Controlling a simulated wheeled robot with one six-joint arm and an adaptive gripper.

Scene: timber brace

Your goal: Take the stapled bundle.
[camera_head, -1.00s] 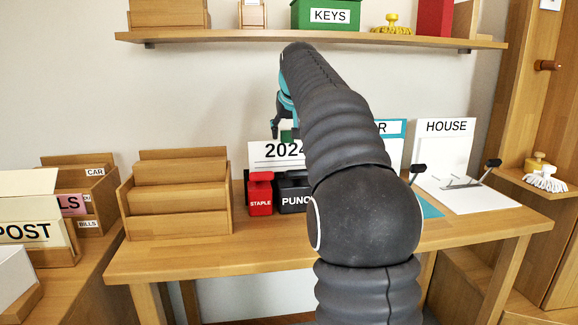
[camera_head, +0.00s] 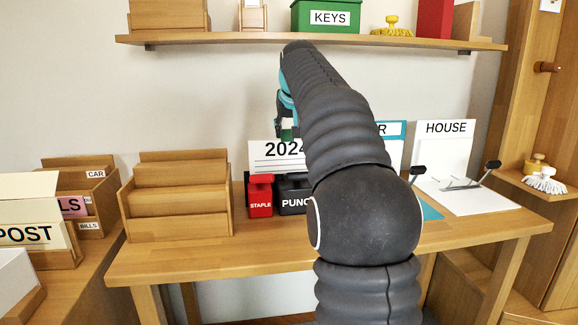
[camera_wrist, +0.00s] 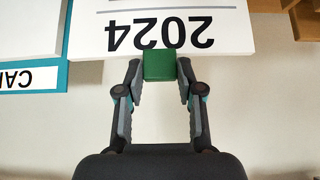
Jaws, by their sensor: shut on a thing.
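The bundle is a white sheet or stack marked 2024 (camera_head: 265,162), standing behind the red stapler block (camera_head: 260,196) and the black punch (camera_head: 293,196) on the desk. My arm hides its right part in the head view. A green block (camera_wrist: 160,66) sits at its top edge, and the bundle's printed face (camera_wrist: 200,42) shows upside down in the wrist view. My gripper (camera_wrist: 160,68) is shut on the green block, one finger on each side. In the head view my gripper (camera_head: 287,132) is just above the bundle, partly hidden.
A wooden sorter (camera_head: 180,200) stands left on the desk (camera_head: 220,255). Right are a teal-edged board (camera_head: 392,128) and a white HOUSE board (camera_head: 446,150), with black-knobbed levers nearby. A shelf (camera_head: 230,36) with a green KEYS box (camera_head: 326,16) runs above.

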